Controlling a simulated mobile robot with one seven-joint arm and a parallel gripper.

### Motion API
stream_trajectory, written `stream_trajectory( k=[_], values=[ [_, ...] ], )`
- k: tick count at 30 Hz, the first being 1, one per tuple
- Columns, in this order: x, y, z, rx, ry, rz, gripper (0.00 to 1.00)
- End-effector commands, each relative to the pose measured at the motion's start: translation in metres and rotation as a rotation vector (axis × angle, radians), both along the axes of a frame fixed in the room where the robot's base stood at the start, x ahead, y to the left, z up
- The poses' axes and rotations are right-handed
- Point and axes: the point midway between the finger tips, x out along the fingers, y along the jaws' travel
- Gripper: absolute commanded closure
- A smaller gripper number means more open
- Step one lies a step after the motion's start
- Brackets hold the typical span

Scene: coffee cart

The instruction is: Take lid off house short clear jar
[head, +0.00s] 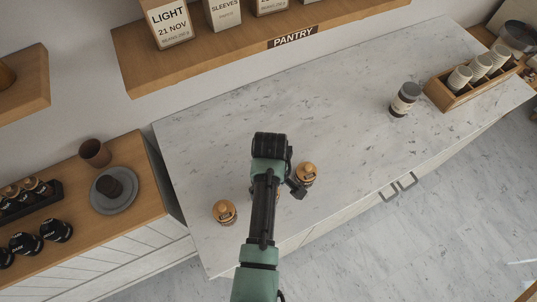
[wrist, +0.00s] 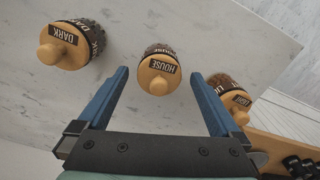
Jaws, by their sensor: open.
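The house jar (wrist: 158,72) is short and clear with dark beans. Its round wooden lid with a knob is on, and a black HOUSE label shows at the middle of the wrist view. My gripper (wrist: 160,76) is open, with one blue finger to each side of the lid in that picture. It holds nothing, and I cannot tell its height above the lid. In the head view my arm hides most of the house jar and my fingers.
The dark jar (wrist: 72,45) stands to the left and the light jar (wrist: 232,95) to the right, both lidded. In the head view, a grey-lidded jar (head: 404,99) and a wooden cup box (head: 447,97) stand at the right. The marble counter (head: 340,120) between is clear.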

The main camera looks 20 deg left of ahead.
Motion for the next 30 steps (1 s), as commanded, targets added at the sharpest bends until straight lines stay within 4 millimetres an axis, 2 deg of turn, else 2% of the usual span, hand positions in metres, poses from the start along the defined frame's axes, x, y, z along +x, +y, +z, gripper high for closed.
stream_trajectory(
  k=[1,2,12,15,23,26,30],
  values=[
    [0.000,0.000,0.000,0.000,0.000,0.000,0.02],
    [0.000,0.000,0.000,0.000,0.000,0.000,0.07],
    [0.000,0.000,0.001,0.000,0.000,0.000,0.68],
    [0.000,0.000,0.001,0.000,0.000,0.000,0.83],
    [0.001,0.000,0.004,0.001,-0.003,0.000,0.83],
    [0.001,0.000,0.013,0.002,-0.004,-0.001,0.83],
    [0.002,0.000,0.037,0.002,-0.006,-0.001,0.83]
  ],
)
